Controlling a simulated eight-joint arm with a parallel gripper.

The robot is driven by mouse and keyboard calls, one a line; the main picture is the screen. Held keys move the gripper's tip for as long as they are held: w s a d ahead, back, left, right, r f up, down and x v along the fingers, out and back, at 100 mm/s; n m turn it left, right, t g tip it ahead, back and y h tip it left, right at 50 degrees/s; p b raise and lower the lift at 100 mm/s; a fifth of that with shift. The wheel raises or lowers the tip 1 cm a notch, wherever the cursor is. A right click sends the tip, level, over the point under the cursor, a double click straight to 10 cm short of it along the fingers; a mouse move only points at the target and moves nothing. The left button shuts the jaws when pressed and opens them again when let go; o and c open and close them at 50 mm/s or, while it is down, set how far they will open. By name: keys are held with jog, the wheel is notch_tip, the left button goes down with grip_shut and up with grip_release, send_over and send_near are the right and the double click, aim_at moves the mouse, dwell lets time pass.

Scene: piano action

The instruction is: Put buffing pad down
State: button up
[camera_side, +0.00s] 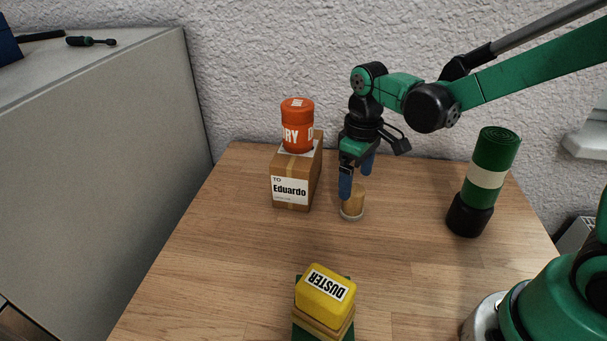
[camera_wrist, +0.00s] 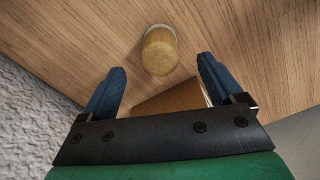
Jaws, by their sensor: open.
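The buffing pad seems to be the short tan cylinder with a pale rim at its base (camera_side: 353,206). It stands upright on the wooden table, right of the cardboard box. In the wrist view the tan cylinder (camera_wrist: 160,52) shows just beyond my fingertips, between their lines, with nothing seen touching it. My gripper (camera_side: 356,184) points down close above it, blue fingers apart and empty. In the side view one finger overlaps the cylinder's upper left edge, so the exact gap is hard to tell.
A cardboard box (camera_side: 290,190) labelled Eduardo carries an orange can (camera_side: 297,125). A green and white roll (camera_side: 488,178) stands in a black holder (camera_side: 468,216) at right. A yellow duster block (camera_side: 325,288) sits on a stack at the front. The table's middle is clear.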

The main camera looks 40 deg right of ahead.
aim_at(355, 188)
jog(key=shift+f, duration=1.95)
grip_shut()
jog(key=shift+r, duration=0.15)
